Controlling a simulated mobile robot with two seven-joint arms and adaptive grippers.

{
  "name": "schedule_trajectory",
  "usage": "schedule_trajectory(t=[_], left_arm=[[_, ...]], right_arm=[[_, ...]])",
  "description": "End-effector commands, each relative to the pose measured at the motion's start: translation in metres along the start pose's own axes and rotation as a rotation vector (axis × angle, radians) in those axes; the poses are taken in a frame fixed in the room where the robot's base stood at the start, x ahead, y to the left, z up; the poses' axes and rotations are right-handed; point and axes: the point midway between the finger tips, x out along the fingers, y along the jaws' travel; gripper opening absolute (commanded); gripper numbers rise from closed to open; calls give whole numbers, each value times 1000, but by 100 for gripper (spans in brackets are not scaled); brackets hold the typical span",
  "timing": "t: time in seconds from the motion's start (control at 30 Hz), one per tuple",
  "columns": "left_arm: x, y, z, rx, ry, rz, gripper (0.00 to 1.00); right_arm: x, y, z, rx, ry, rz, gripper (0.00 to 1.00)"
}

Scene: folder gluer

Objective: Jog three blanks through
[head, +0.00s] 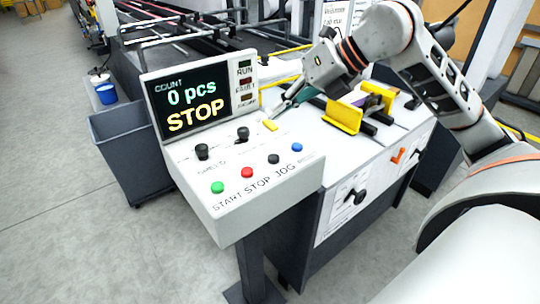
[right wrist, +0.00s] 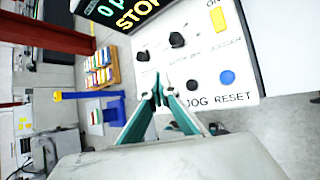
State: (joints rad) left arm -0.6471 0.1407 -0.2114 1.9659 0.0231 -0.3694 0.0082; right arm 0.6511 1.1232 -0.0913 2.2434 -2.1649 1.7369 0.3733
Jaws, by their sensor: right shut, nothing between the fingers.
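The control panel (head: 255,175) has a green START button (head: 217,187), a red STOP button (head: 247,172), a black JOG button (head: 274,158) and a blue button (head: 297,147). Its display (head: 193,98) reads "0 pcs" and "STOP". My right gripper (head: 272,112) is shut and empty, just beyond the panel's yellow switch (head: 270,125). In the right wrist view the shut fingertips (right wrist: 160,94) appear beside the JOG button (right wrist: 192,85), with the blue button (right wrist: 227,77) further right. Contact cannot be told. I cannot make out blanks for certain. My left gripper is out of view.
Yellow guides (head: 343,116) stand on the white machine top right of the panel. Black knobs (head: 202,151) rise from the panel. A dark grey bin (head: 128,150) stands left of it. An orange lever (head: 398,155) is on the machine's side.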

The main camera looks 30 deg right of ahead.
Motion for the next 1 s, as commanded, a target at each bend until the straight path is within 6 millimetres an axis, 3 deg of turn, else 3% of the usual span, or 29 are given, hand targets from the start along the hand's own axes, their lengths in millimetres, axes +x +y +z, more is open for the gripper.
schedule_trajectory(t=[0.27,0.53,1.0], left_arm=[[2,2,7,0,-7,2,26],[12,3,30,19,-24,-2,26],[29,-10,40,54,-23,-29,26]], right_arm=[[5,-3,-4,0,2,2,0],[31,-21,-21,4,8,1,0],[62,-44,-44,1,5,0,0]])
